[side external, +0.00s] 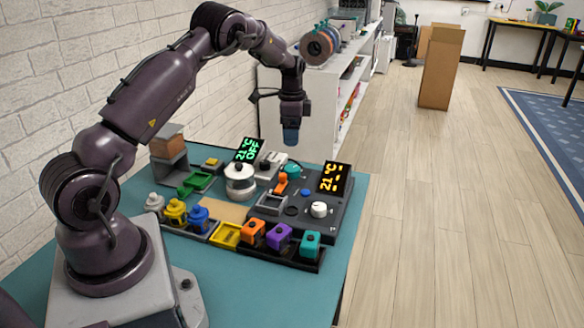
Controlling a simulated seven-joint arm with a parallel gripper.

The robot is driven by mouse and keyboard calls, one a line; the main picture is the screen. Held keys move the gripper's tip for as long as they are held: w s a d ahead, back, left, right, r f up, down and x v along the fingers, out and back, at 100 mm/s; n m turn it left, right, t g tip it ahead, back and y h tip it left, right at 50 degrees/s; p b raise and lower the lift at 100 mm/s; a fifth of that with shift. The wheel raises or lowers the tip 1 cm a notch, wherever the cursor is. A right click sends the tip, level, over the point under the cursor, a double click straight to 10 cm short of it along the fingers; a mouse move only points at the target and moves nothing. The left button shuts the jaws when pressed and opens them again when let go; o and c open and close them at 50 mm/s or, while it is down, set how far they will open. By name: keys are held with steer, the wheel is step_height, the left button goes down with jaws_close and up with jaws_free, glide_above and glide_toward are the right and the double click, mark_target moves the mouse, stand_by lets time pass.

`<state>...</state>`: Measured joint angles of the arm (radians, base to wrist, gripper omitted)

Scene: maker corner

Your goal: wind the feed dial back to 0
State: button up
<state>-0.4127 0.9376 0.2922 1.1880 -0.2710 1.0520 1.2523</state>
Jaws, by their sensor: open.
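My gripper (291,136) hangs pointing down above the back of the dark control panel (340,222), clear of everything, open with nothing seen in it. A white round dial (319,209) sits on the panel's right part. A teal round knob (292,170) stands further back, below my gripper, beside an orange part (281,184). I cannot tell which of these is the feed dial, and no scale or pointer setting is readable at this size.
An orange-lit display (335,179) and a green-lit display (246,150) stand up at the back. A white pot-like object (239,181) is left of the panel. Orange, purple and teal blocks (279,238) line a front tray. The teal tabletop (270,288) is bare in front.

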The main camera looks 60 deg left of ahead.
mark_target(292, 168)
step_height(292, 168, down, 11)
steer(key=shift+f, duration=0.15)
steer(key=shift+c, duration=0.4)
steer(key=c, duration=0.8)
steer(key=shift+c, duration=0.2)
